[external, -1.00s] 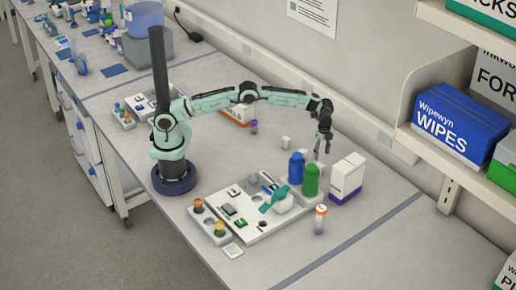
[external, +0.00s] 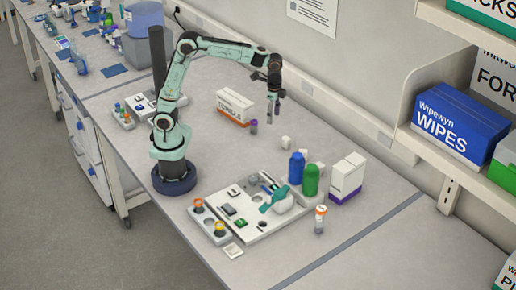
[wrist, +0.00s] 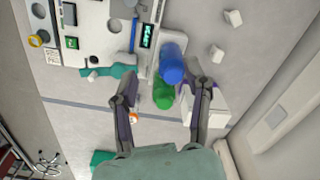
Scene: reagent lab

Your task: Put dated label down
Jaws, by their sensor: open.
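I cannot tell for sure which thing is the dated label. A small pale square card with marks (external: 233,250) lies flat at the near edge beside the white tray; in the wrist view it seems to be the card at upper left (wrist: 52,57). Small white blocks lie on the bench, one in the open (external: 286,142) and another by the bottles (external: 320,167); two show in the wrist view (wrist: 233,17). My gripper (external: 273,112) is open and empty, raised above the bench near a purple-capped vial (external: 253,126). Its spread fingers show in the wrist view (wrist: 163,95).
A blue bottle (external: 296,168) and a green bottle (external: 311,180) stand beside a white box (external: 346,177). An orange-capped tube (external: 320,220) stands in front. A white and orange carton (external: 235,107) stands left of my gripper.

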